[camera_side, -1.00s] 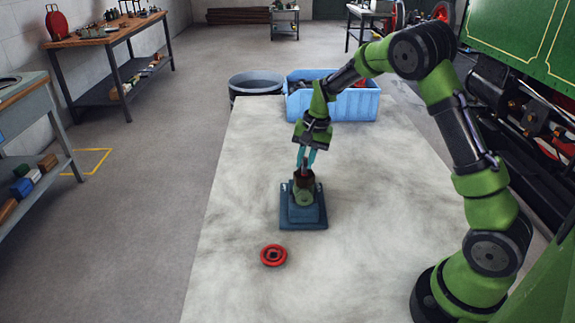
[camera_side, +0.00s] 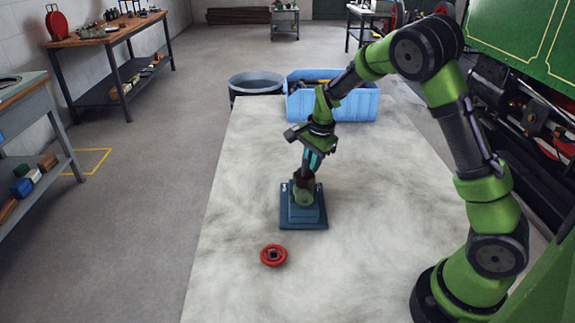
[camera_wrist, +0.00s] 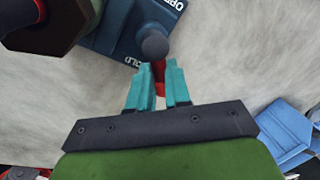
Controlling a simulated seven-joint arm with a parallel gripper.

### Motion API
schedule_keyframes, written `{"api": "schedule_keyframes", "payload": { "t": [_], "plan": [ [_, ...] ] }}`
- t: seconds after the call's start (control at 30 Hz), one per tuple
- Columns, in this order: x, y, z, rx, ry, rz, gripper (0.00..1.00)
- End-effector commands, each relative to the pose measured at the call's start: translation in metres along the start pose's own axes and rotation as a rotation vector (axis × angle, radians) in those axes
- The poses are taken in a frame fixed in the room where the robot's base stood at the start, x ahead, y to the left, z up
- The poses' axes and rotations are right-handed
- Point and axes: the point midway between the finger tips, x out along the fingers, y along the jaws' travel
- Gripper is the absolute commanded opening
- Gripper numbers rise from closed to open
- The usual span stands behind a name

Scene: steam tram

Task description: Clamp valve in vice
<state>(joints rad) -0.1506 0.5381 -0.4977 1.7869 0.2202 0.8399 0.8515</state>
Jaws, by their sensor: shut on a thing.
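The blue vice (camera_side: 303,217) stands on the pale bench top, with OPEN and HOLD lettering on its base (camera_wrist: 105,38) in the wrist view. The valve (camera_side: 303,197), olive with a dark brown top, sits upright in the vice. Part of it shows at upper left in the wrist view (camera_wrist: 45,30). I cannot see whether the jaws press on it. My gripper (camera_wrist: 159,70), with teal fingers, is shut on a red lever (camera_wrist: 159,72) with a dark grey ball knob (camera_wrist: 155,45), which lies between the two labels. In the side view my gripper (camera_side: 309,166) is tilted above the vice.
A red handwheel (camera_side: 273,255) lies on the bench top (camera_side: 375,230) in front of the vice. A blue crate (camera_side: 350,106) with things in it stands at the back, beside a dark round tub (camera_side: 256,83). The bench is clear on both sides of the vice.

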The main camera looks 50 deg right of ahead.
Motion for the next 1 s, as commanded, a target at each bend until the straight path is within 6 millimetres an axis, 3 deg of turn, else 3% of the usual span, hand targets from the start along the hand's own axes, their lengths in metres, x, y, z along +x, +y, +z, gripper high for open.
{"api": "schedule_keyframes", "payload": {
  "t": [0.5,0.53,0.67,1.0],
  "plan": [
    [-0.004,-0.0021,-0.0057,0.025,0.012,-0.011,0.0],
    [-0.0039,-0.002,-0.0057,0.025,0.012,-0.011,0.23],
    [-0.0029,-0.0011,-0.0046,0.023,0.01,-0.008,0.43],
    [-0.0039,-0.0003,-0.0019,0.018,0.006,-0.004,0.43]
  ]
}}
